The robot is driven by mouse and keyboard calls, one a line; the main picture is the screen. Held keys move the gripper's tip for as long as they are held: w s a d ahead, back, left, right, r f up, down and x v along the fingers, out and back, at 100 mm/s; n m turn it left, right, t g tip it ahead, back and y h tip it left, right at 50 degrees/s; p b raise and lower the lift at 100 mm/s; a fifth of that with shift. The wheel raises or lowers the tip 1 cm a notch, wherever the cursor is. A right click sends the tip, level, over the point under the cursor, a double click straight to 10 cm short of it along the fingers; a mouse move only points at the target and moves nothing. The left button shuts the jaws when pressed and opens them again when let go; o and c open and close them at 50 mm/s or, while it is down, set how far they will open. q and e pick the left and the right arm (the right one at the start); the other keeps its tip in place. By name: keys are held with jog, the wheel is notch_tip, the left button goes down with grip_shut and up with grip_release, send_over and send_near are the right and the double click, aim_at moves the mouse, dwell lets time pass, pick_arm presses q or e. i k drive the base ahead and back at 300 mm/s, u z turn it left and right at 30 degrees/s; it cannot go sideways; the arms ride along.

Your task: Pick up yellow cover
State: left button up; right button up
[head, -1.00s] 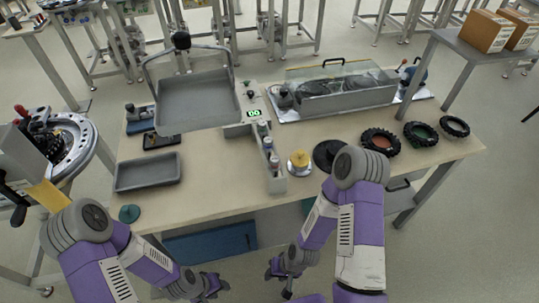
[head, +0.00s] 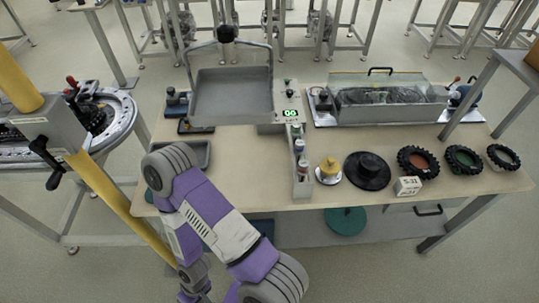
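The likely yellow cover (head: 328,167) is a small yellow knobbed piece on a round white base (head: 328,178). It stands on the workbench near the front edge, between the bottle rack and a black disc. Nothing touches it from my side. My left arm enters low in the head view, bends near the bench's left front corner, and runs down out of the picture; its gripper fingers cannot be made out. My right arm and gripper are out of view.
The bottle rack (head: 300,168) stands left of the yellow piece, the black disc (head: 367,170) right of it. A small white block (head: 407,186) and several tyres lie further right. A yellow pole (head: 120,205) slants beside my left arm. Bare bench (head: 252,170) lies left of the rack.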

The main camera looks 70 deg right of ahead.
aim_at(328, 166)
jog(key=u, duration=0.75)
jog(key=k, duration=0.85)
jog(key=z, duration=0.9)
